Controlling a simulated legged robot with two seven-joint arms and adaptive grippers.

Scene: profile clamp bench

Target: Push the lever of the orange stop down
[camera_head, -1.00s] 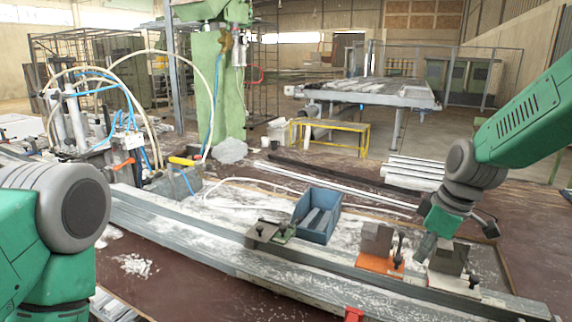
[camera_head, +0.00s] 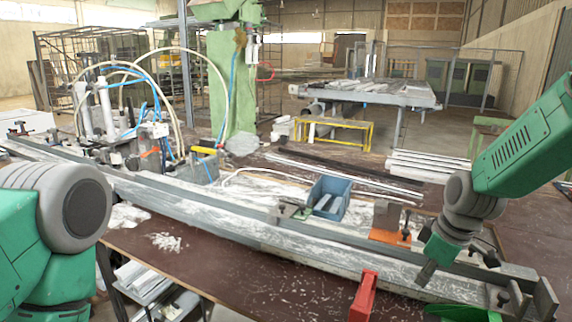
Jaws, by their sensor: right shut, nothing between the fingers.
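The orange stop (camera_head: 390,238) sits on the long grey rail right of the picture's middle, with a grey-brown block (camera_head: 386,215) on its orange base. Its small dark lever (camera_head: 406,232) stands at the block's right side and looks raised, though it is too small to tell its exact angle. My right gripper (camera_head: 427,272) is shut and empty, pointing down over the rail. In the picture it is right of and below the orange stop, apart from the lever. My left arm shows at the left edge; its gripper is out of view.
A blue bin (camera_head: 329,198) stands behind the rail, left of the orange stop. A green-based clamp (camera_head: 296,210) sits beside it. A grey end block (camera_head: 518,285) is at the rail's right end. A red part (camera_head: 363,296) rises at the front edge. Hoses and cylinders stand at left.

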